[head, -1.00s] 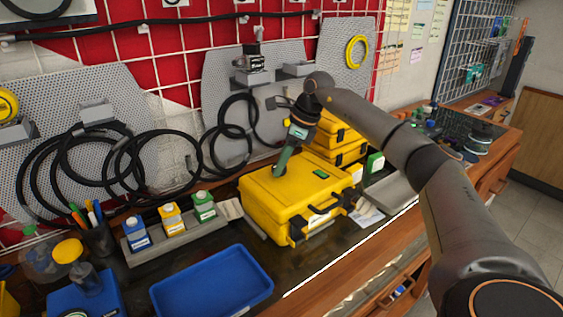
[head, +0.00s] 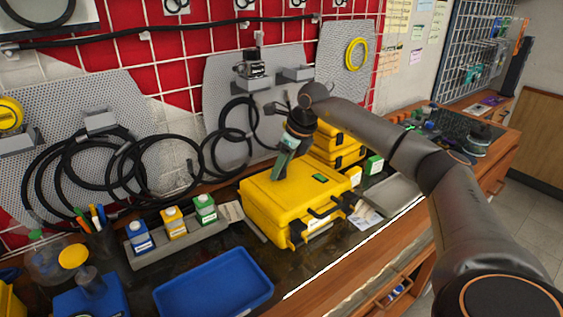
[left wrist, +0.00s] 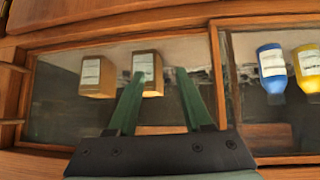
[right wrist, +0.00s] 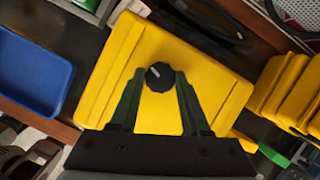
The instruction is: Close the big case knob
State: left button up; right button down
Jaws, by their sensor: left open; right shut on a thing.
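The big yellow case (head: 318,203) lies shut on the workbench in the head view. Its black round knob (right wrist: 159,76) with a pale mark shows on the case top in the right wrist view. My right gripper (head: 277,177) reaches down to the case top, its green fingers shut on the knob from both sides. In the head view the fingers hide the knob. My left gripper (left wrist: 155,72) is open and empty in the left wrist view, away from the case; it is not in the head view.
A blue tray (head: 214,285) stands left of the case, with small bottles (head: 173,223) on a rack behind it. More yellow cases (head: 338,145) stand behind. In the left wrist view, brown boxes (left wrist: 97,77) and a blue bottle (left wrist: 271,68) lie in wooden compartments.

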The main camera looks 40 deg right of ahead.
jog(key=m+h+p, duration=0.1)
jog(key=m, duration=0.2)
jog(key=shift+a+r, duration=0.1)
jog(key=shift+a, duration=0.05)
jog(key=m+h, duration=0.1)
jog(key=m, duration=0.2)
jog(key=shift+a+h+p, duration=0.1)
jog(key=shift+h+p, duration=0.3)
jog(key=m+g+h, duration=0.1)
jog(key=m, duration=0.3)
jog(key=shift+w+a+m, duration=0.1)
jog(key=shift+w+m, duration=0.05)
jog(key=shift+m, duration=0.25)
jog(key=shift+m+g+h+p, duration=0.4)
jog(key=shift+m+h, duration=0.3)
jog(key=shift+m, duration=0.7)
jog(key=shift+c, duration=1.8)
grip_release()
